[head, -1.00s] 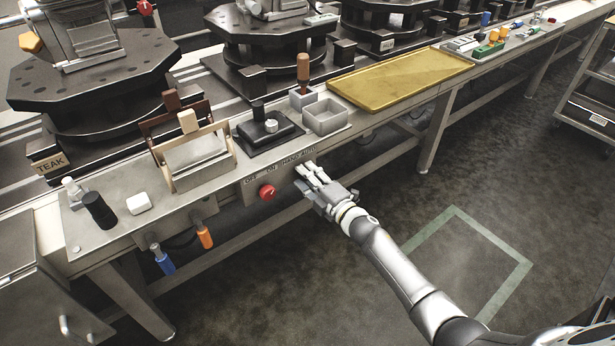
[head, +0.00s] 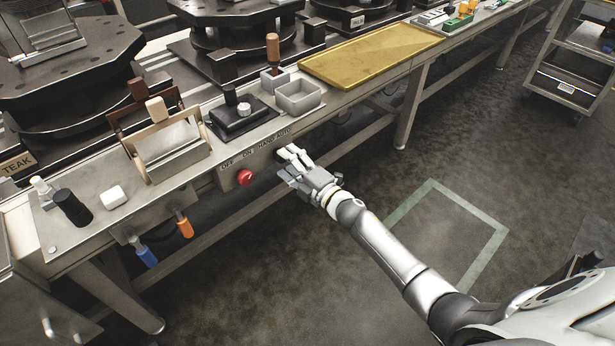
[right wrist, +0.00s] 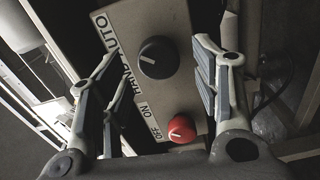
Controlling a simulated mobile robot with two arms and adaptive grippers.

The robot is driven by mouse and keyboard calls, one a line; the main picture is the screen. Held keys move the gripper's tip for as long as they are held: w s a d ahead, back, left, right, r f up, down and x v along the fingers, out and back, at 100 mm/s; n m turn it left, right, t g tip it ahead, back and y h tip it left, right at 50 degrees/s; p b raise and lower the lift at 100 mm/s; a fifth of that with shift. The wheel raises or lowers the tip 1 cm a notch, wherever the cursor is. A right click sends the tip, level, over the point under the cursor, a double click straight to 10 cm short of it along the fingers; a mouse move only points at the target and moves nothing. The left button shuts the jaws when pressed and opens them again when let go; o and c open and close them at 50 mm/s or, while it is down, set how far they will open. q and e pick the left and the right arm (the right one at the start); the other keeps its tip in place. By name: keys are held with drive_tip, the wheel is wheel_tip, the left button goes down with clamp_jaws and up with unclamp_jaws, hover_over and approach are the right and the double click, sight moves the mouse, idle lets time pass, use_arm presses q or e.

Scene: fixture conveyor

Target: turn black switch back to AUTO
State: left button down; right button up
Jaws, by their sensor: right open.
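The black switch (right wrist: 159,57) is a round knob on a grey panel, seen in the right wrist view. Its white mark points to the left side of the picture, towards the HAND and AUTO labels; I cannot tell exactly which one it lines up with. My right gripper (right wrist: 156,66) is open, with one finger on each side of the switch and a gap to both. In the head view my right gripper (head: 288,160) is in front of the panel and hides the switch. My left gripper is out of view.
A red knob (right wrist: 182,128) with OFF and ON labels is beside the black switch; it also shows in the head view (head: 246,177). Orange (head: 184,224) and blue (head: 147,255) handles hang under the bench edge further left. The floor before the bench is clear.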

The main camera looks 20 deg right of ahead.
drive_tip(key=v, duration=1)
